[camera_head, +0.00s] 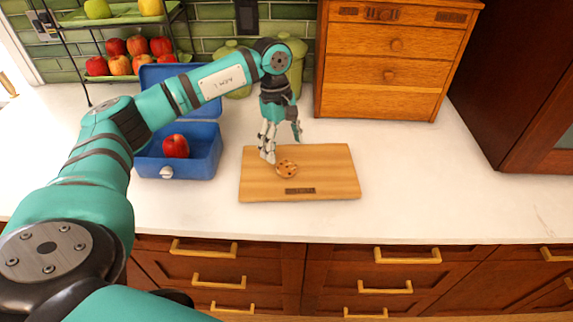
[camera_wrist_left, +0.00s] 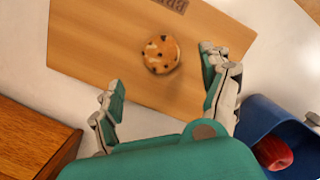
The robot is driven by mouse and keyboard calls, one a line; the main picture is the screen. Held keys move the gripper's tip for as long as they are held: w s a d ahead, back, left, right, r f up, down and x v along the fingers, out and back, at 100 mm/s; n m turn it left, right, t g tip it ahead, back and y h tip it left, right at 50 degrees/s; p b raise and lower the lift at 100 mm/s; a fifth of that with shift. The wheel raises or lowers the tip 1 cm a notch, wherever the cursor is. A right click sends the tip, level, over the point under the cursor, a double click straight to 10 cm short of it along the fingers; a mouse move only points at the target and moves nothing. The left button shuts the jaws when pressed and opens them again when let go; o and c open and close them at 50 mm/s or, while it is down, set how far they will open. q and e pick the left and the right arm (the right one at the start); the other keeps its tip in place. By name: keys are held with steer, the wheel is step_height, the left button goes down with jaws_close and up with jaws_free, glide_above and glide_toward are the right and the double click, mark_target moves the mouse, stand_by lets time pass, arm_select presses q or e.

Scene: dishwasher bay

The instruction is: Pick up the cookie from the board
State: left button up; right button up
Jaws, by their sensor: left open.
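The cookie (camera_head: 287,168) is round and brown with dark chips. It lies on the wooden board (camera_head: 325,180) on the white counter. In the left wrist view the cookie (camera_wrist_left: 161,54) shows whole on the board (camera_wrist_left: 90,50), ahead of and between the lines of the fingers. My left gripper (camera_head: 282,144) is open and empty, above the back left part of the board and just behind the cookie. Its spread fingers also show in the left wrist view (camera_wrist_left: 163,90). My right gripper is not in view.
A blue lunch box (camera_head: 205,160) with its lid open stands left of the board and holds a red apple (camera_head: 176,146). A wooden drawer cabinet (camera_head: 390,60) stands behind the board. A fruit rack (camera_head: 120,17) is at the back left. The counter right of the board is clear.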

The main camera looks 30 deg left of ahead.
mark_target(286, 166)
arm_select(q)
steer(key=shift+s+f, duration=0.1)
steer(key=shift+f, duration=0.05)
steer(key=shift+d+f+p, duration=0.15)
steer(key=shift+f+p, duration=0.2)
steer(key=shift+p, duration=0.05)
steer(key=f, duration=0.1)
steer(key=f+p, duration=0.1)
steer(key=f, duration=0.1)
steer(key=shift+s+d+f+p, duration=0.15)
steer(key=shift+d+f+p, duration=0.15)
steer(key=shift+d, duration=0.1)
steer(key=shift+f, duration=0.35)
steer(key=c, duration=0.7)
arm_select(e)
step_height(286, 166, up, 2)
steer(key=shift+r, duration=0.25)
